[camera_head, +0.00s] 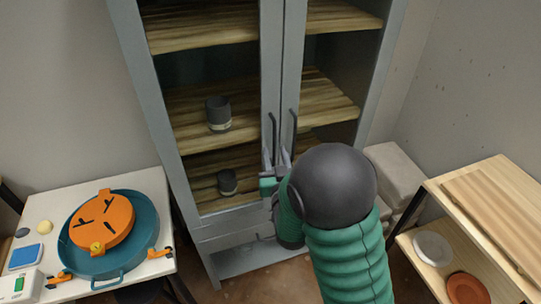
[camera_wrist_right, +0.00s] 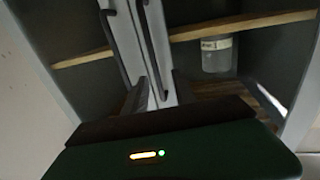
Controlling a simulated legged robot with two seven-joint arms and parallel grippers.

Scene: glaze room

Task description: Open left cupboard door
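The tall grey cupboard (camera_head: 158,120) stands ahead with two doors meeting in the middle; both look closed, with shelves showing through them. The left door (camera_head: 270,60) has a dark vertical bar handle (camera_head: 273,132), also in the right wrist view (camera_wrist_right: 115,48). The right door's handle (camera_head: 294,130) is close beside it. My right gripper (camera_head: 275,160) is at the lower end of the left handle, its fingers apart on either side of it in the head view. Whether they touch it is unclear. My right arm hides the lower right door. My left gripper is not in view.
Dark cups (camera_head: 218,113) stand on the cupboard shelves. A white table (camera_head: 40,215) at left holds a teal basin (camera_head: 140,235) with an orange disc. A wooden shelf unit (camera_head: 490,205) with dishes is at right, near grey blocks (camera_head: 392,172).

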